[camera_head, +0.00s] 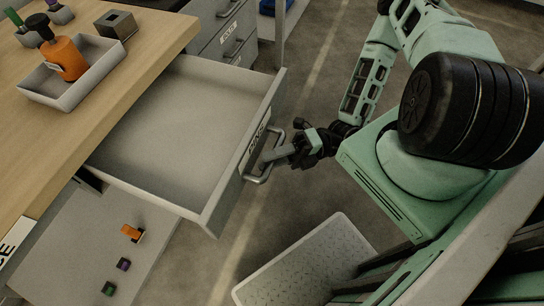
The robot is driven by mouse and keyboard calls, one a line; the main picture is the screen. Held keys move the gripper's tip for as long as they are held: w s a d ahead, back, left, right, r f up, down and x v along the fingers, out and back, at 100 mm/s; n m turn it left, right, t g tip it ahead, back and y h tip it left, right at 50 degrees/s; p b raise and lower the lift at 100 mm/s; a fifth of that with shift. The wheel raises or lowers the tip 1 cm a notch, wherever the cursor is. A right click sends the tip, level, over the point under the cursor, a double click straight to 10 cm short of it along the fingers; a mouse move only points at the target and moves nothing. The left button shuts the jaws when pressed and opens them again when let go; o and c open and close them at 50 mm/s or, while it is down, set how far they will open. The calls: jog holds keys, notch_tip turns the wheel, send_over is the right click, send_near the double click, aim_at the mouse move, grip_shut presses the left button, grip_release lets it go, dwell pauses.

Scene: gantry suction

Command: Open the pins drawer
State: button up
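The pins drawer (185,125) is pulled well out from under the wooden worktop, and its inside looks empty. Its label (257,141), partly hidden, is on the front panel beside a grey bar handle (261,178). My gripper (276,155) is at this handle, with its fingertips overlapping the bar in the picture. The fingers point left toward the drawer front. I cannot tell from this angle whether they are closed around the bar.
A white tray (62,101) with an orange bottle (65,58) stands on the worktop (150,35). Other labelled drawers (228,35) are at the top. A lower shelf (85,240) holds small coloured items. Grey floor (300,195) is open beyond the drawer front.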

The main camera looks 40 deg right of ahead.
dwell(0.4)
jog(key=b+v, duration=0.2)
jog(key=v, duration=1.5)
jog(key=shift+d, duration=0.2)
jog(key=shift+s+r, duration=0.1)
jog(key=shift+r, duration=0.05)
jog(key=w+a+r+n+g+h+p, duration=0.2)
jog(key=a+r+n+g+h, duration=0.5)
jog(key=n, duration=0.5)
jog(key=w+a+r+n+g+h+p, duration=0.25)
jog(key=r+n+g+h, duration=0.25)
jog(key=r+n, duration=0.55)
jog(key=s+a+r+n+t+h+p, duration=0.1)
jog(key=s+a+r+n+t+h, duration=0.1)
jog(key=a+r+n, duration=0.4)
jog(key=s+a+r+n+t+h+p, duration=0.2)
jog(key=a+r+n+t, duration=0.4)
jog(key=n, duration=0.9)
jog(key=s+a+r+h, duration=0.1)
jog(key=h, duration=0.1)
jog(key=shift+n+t+h, duration=0.3)
jog(key=shift+n+h, duration=0.05)
jog(key=shift+h, duration=0.05)
jog(key=shift+s+a, duration=0.15)
